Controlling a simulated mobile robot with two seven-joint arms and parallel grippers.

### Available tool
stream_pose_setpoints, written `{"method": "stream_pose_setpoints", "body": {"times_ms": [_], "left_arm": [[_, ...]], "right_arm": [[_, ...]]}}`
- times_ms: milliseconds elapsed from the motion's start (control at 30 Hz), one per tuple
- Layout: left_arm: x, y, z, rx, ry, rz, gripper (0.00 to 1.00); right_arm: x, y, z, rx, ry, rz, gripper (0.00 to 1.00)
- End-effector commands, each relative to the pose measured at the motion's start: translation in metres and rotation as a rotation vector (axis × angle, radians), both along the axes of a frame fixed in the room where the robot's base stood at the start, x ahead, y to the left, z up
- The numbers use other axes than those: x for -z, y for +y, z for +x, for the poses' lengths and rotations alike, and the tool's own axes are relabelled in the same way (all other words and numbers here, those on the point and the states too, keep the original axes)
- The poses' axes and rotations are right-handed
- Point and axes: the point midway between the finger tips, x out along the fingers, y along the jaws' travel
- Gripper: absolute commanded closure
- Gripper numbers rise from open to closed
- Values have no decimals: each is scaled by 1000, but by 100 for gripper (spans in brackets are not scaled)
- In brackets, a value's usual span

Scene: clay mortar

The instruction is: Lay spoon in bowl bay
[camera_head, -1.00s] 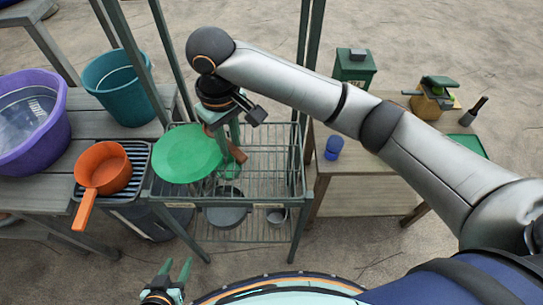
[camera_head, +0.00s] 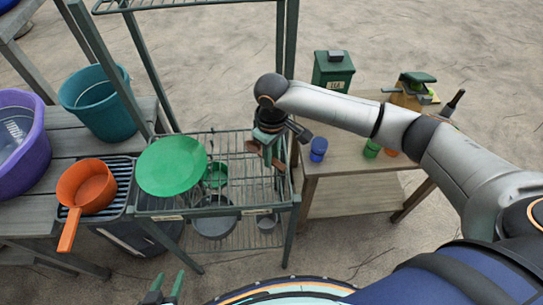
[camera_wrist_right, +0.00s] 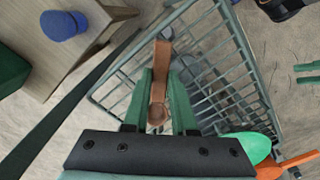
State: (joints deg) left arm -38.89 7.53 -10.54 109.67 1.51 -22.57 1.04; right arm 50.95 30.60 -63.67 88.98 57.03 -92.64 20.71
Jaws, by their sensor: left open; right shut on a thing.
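My right gripper (camera_head: 268,150) is shut on a brown wooden spoon (camera_wrist_right: 159,70) above the right part of the wire rack's upper shelf (camera_head: 240,205). In the right wrist view the spoon lies between the green fingers (camera_wrist_right: 161,98), with the wire rack behind it. I cannot tell if the spoon touches the wires. A green plate (camera_head: 171,165) sits on the rack's left side. A small green bowl or cup (camera_head: 215,174) is beside it, left of my right gripper. My left gripper (camera_head: 165,285) is open and empty at the bottom edge, in front of the rack.
An orange saucepan (camera_head: 86,186), teal bucket (camera_head: 98,100) and purple tub (camera_head: 20,140) stand left. A blue cup (camera_head: 318,149) is on the wooden table at right. Rack posts rise near my right arm.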

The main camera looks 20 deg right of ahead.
Motion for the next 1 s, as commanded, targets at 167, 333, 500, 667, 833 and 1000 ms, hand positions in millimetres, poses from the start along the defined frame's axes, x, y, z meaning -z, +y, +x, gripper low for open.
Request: {"method": "stream_pose_setpoints", "body": {"times_ms": [167, 333, 500, 667, 833, 1000], "left_arm": [[0, 0, 0, 0, 0, 0, 50], [0, 0, 0, 0, 0, 0, 50], [0, 0, 0, 0, 0, 0, 50], [0, 0, 0, 0, 0, 0, 50], [0, 0, 0, 0, 0, 0, 50], [0, 0, 0, 0, 0, 0, 50]], "right_arm": [[11, 0, 1, 0, -2, 0, 100], [10, 0, 0, 0, -2, 0, 100], [13, 0, 0, 1, -1, 0, 71], [12, 0, 0, 1, -1, 0, 53], [12, 0, 1, 1, -2, 0, 45], [11, 0, 1, 0, -3, 1, 45]]}}
